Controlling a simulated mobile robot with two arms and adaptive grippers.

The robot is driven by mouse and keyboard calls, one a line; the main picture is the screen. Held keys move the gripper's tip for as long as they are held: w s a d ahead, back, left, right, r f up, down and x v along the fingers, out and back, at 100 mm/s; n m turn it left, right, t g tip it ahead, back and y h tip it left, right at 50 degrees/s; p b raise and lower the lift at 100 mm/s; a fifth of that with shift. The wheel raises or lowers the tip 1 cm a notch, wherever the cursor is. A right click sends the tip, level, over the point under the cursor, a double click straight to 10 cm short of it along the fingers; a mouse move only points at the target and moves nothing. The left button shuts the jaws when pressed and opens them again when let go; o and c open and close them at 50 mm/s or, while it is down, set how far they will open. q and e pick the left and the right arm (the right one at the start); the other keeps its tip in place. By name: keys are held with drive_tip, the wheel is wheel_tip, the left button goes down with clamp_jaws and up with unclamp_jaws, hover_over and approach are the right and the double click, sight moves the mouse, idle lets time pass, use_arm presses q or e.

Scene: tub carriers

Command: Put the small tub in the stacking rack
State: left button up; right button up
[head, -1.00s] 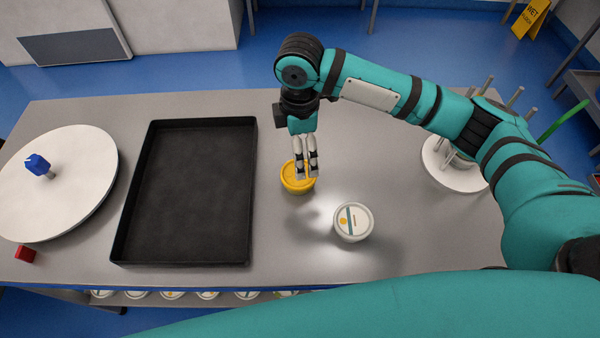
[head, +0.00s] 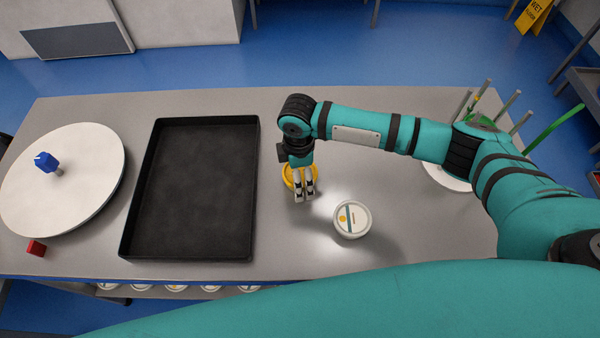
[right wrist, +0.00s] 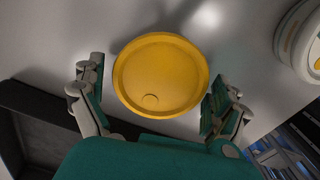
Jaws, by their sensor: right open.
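A small tub with a yellow lid (head: 288,176) stands on the grey table, partly hidden behind my right gripper (head: 304,197). In the right wrist view the yellow tub (right wrist: 160,75) sits between the two spread fingers of my right gripper (right wrist: 158,108), with a gap on each side. That gripper is open and holds nothing. A stacking rack with upright metal rods and a round white base (head: 440,177) stands at the table's right end, largely hidden by my right arm. My left gripper is not in view.
A white-lidded tub (head: 352,219) stands right of the gripper; it also shows in the right wrist view (right wrist: 297,45). A black tray (head: 251,190) lies left of the gripper. Further left are a white turntable (head: 95,180) with a blue knob and a red block (head: 36,248).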

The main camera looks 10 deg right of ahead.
drive_tip(key=c, duration=1.1)
drive_tip(key=shift+r, duration=0.1)
drive_tip(key=shift+c, duration=0.8)
drive_tip(key=shift+r, duration=0.1)
